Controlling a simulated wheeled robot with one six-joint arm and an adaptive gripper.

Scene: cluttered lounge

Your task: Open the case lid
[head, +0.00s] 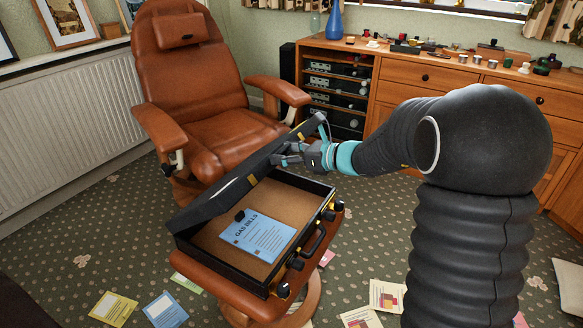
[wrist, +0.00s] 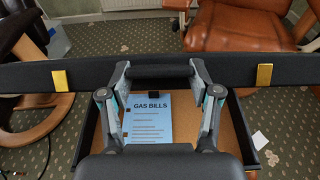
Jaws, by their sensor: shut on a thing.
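The black case (head: 238,275) lies on a brown footstool, with its lid (head: 212,199) raised partly open and tilted up. My gripper (head: 284,158) is at the lid's free edge, towards its right end in the head view. Gold latch plates show on both sides of the fingers. Inside the case, a blue "GAS BILLS" sheet (head: 257,236) lies on the tan lining.
The footstool (head: 203,270) stands before a brown leather armchair (head: 205,90). A wooden cabinet (head: 430,88) with small items on top stands at the back right. Papers (head: 165,310) lie on the patterned carpet. A radiator (head: 70,115) is at left.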

